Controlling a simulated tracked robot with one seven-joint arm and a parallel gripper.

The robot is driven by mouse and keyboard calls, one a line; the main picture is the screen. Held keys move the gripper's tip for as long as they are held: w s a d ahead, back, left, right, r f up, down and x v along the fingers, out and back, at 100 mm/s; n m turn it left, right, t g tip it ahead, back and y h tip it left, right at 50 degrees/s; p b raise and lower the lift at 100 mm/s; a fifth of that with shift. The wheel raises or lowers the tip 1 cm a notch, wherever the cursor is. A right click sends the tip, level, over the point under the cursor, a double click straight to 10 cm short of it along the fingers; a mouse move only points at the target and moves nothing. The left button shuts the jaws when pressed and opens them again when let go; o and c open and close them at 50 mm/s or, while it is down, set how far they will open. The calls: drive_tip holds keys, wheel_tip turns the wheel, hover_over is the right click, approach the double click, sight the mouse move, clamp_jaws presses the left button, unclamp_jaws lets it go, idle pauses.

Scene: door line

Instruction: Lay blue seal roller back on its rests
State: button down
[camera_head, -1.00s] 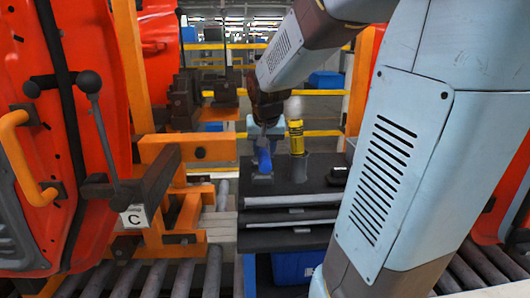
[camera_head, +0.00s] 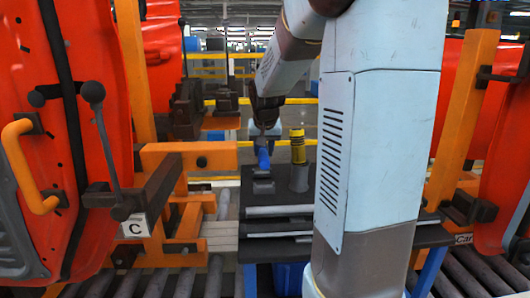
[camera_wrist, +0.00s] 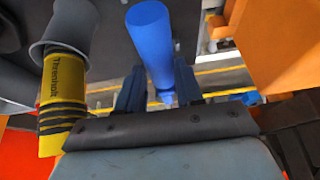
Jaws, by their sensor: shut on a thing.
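My gripper (camera_head: 265,128) is shut on the blue seal roller (camera_head: 263,158), over the left part of the dark bench (camera_head: 255,224). In the wrist view the roller (camera_wrist: 150,42) runs between the two dark fingers (camera_wrist: 160,88), its wide end pointing away from the palm. In the head view it hangs steeply below the gripper. A small dark block (camera_head: 263,186) is just under its lower end; I cannot tell whether they touch. I cannot make out for certain which parts are the roller's rests.
A yellow and black cylinder (camera_head: 297,146) stands in a grey cup (camera_head: 299,178) close right of the roller. Pale rods (camera_head: 282,210) lie along the bench front. An orange frame (camera_head: 190,160) and a red door (camera_head: 45,130) are on the left. My arm hides the bench's right part.

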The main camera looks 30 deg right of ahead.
drive_tip(key=shift+w+d+f, duration=0.1)
drive_tip(key=shift+w+d, duration=0.1)
drive_tip(key=shift+w, duration=0.25)
drive_tip(key=shift+f, duration=3.15)
drive_tip(key=shift+r, duration=0.15)
drive_tip(key=c, duration=0.6)
unclamp_jaws()
drive_tip(key=shift+c, duration=0.2)
drive_tip(key=shift+r, duration=0.1)
